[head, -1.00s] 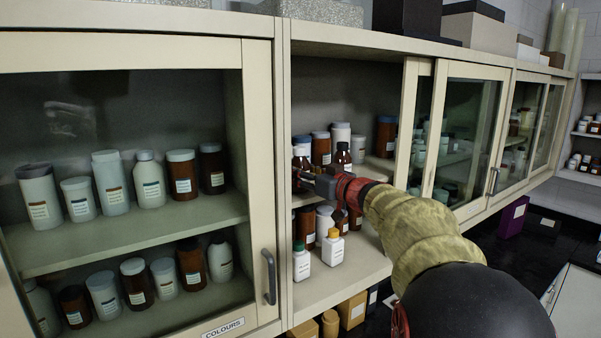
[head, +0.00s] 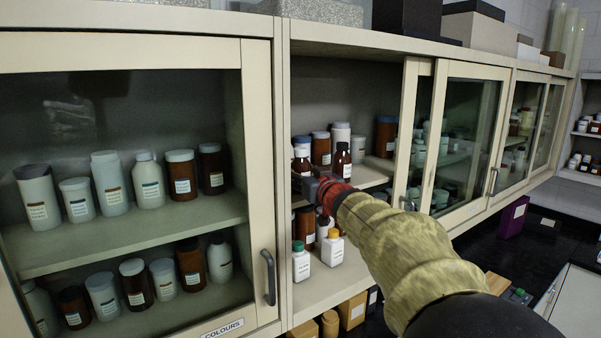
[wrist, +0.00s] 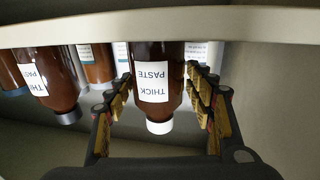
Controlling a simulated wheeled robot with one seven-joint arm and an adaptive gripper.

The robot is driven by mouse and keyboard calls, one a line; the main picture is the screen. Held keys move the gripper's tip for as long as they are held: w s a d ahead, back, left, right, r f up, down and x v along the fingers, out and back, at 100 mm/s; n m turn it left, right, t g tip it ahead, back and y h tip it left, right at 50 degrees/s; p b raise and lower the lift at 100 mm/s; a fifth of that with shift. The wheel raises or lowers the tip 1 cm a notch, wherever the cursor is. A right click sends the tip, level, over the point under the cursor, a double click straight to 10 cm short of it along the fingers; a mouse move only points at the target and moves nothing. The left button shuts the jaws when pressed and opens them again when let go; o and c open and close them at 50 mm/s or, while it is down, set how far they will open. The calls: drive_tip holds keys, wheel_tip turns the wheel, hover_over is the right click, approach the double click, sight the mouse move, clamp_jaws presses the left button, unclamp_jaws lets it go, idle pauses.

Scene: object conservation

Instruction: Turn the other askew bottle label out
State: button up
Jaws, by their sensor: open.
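A brown bottle with a white cap (head: 301,158) stands at the front of the open cabinet's upper shelf. In the upside-down wrist view this white-capped bottle (wrist: 157,100) has its "THICK PASTE" label facing the camera. My gripper (wrist: 160,82) is open, with one finger showing on each side of it; I cannot tell whether they touch it. In the head view my gripper (head: 308,186) is at the shelf's front edge. A second brown bottle with a dark cap (head: 342,162) stands to the right; in the wrist view this dark-capped bottle (wrist: 72,92) shows its label off-centre, partly cut off.
More jars (head: 321,148) stand close behind on the same shelf. The shelf edge (wrist: 160,28) crosses the wrist view. Below, white bottles with green (head: 301,262) and yellow caps stand on the lower shelf. A sliding glass door (head: 466,140) bounds the opening on the right.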

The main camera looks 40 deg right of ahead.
drive_tip(key=shift+a+m+h, duration=0.1)
drive_tip(key=shift+m+h, duration=0.2)
drive_tip(key=shift+h, duration=0.1)
drive_tip(key=shift+d+f, duration=0.1)
drive_tip(key=shift+d, duration=0.2)
drive_tip(key=o, duration=0.5)
drive_tip(key=shift+c, duration=0.2)
drive_tip(key=shift+o, duration=0.5)
drive_tip(key=v, duration=1.2)
drive_tip(key=shift+a, duration=0.25)
drive_tip(key=shift+w, duration=0.1)
